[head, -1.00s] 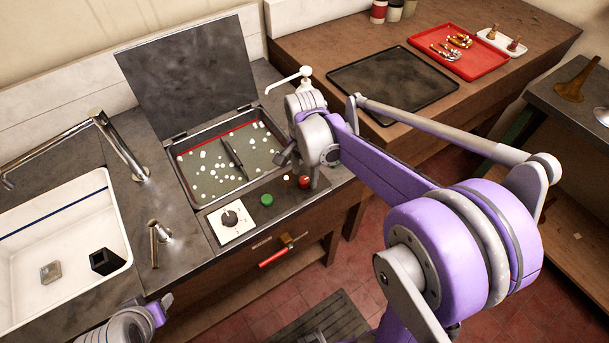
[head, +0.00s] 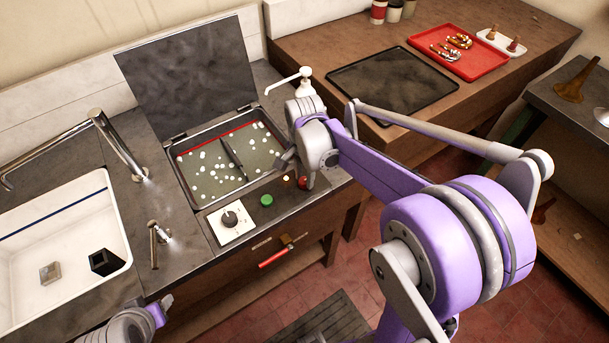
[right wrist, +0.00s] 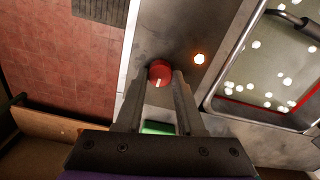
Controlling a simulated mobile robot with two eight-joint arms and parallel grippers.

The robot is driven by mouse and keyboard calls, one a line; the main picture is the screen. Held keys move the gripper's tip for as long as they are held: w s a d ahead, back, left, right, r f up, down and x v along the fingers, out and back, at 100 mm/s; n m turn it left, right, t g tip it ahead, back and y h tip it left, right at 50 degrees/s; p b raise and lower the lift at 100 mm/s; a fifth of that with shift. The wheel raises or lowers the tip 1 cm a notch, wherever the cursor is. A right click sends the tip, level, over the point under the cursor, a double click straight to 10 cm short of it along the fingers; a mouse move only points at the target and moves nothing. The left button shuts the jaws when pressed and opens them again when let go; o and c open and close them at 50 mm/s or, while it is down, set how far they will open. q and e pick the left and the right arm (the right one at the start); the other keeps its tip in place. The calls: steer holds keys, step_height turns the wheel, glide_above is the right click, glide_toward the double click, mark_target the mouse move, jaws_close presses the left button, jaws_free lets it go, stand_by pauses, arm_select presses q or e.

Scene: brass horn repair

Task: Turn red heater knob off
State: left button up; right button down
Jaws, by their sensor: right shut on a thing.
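The red heater knob (right wrist: 160,71) is on the dark front panel of the bath, and it shows partly in the head view (head: 304,183). Its white mark points toward the bottom of the right wrist view. My right gripper (right wrist: 160,78) is shut on the knob, with one finger on each side. In the head view its fingers are mostly hidden behind its own wrist. A small lamp (right wrist: 199,58) beside the knob glows orange. Of my left arm only a link shows at the lower left; its gripper is out of view.
A green knob (head: 267,200) and a white dial plate (head: 231,221) sit left of the red knob. The bath (head: 185,165) behind holds liquid, white floating pieces and a dark bar; its lid (head: 190,70) stands open.

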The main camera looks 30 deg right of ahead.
arm_select(q)
steer(key=shift+f, duration=0.15)
arm_select(e)
steer(key=shift+n, duration=0.3)
steer(key=n+b, duration=0.1)
steer(key=n, duration=0.2)
steer(key=shift+n, duration=0.3)
steer(key=n, duration=0.4)
steer(key=shift+w+b, duration=0.1)
steer(key=shift+b, duration=0.3)
steer(key=n, duration=0.5)
steer(key=shift+a+b, duration=0.1)
steer(key=shift+b, duration=0.2)
arm_select(q)
steer(key=shift+s+f, duration=0.35)
steer(key=shift+f, duration=0.55)
steer(key=shift+s+f, duration=0.35)
steer(key=shift+f, duration=0.55)
arm_select(e)
steer(key=shift+n, duration=2.3)
steer(key=c, duration=0.5)
jaws_free()
